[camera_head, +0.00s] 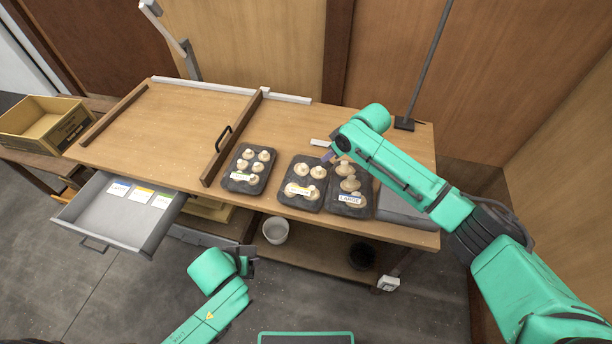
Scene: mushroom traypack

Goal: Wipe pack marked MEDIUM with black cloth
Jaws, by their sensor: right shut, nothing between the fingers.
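Three dark packs of pale mushrooms stand in a row on the wooden table. The right pack (338,208) has a label reading LARGE. The middle pack (286,199) has a label with yellow on it, and the left pack (231,184) has a label with green; I cannot read either word surely. No black cloth can be made out clearly. My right gripper (328,157) is shut and empty over the back of the middle and right packs, partly hidden by its own arm. My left gripper (250,262) is low in front of the table, away from the packs; its fingers are unclear.
An open grey drawer (118,225) holds several label cards. A white bucket (276,230) and a dark round thing (362,256) are below the table. A cardboard box (68,124) stands at left. A wooden divider (232,138) crosses the table; the left tabletop is clear.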

